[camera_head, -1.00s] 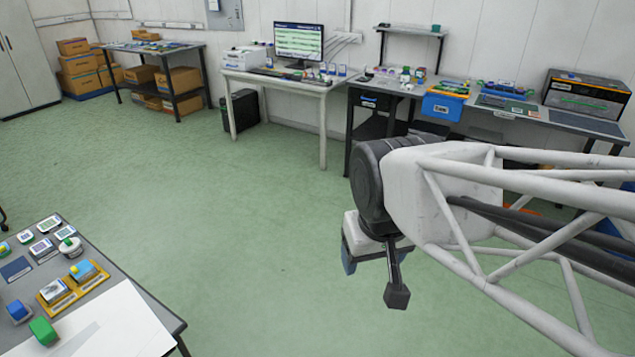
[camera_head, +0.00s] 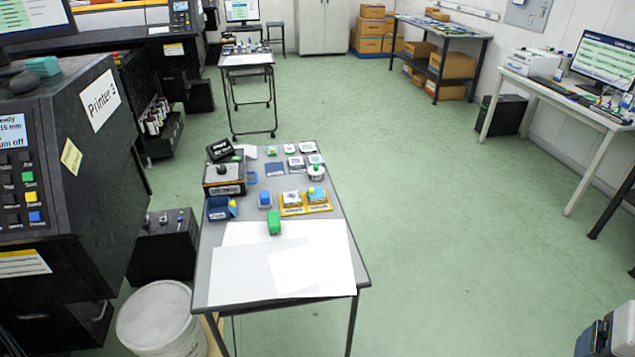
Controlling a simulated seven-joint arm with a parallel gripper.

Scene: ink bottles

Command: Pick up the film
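White sheets lie flat on the near half of the grey table (camera_head: 350,272) in the middle of the view. A large white sheet (camera_head: 232,278) covers most of that part. A smaller, slightly different-toned rectangle (camera_head: 287,270) lies on its right side and may be the film; I cannot tell for sure. A green block (camera_head: 274,222) stands at the sheets' far edge.
Stamps, ink pads and small bottles fill the table's far half. A black printer (camera_head: 75,190) stands close on the left, with a white bucket (camera_head: 160,318) below it. Open green floor lies right of the table. A white desk (camera_head: 560,100) stands at the right.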

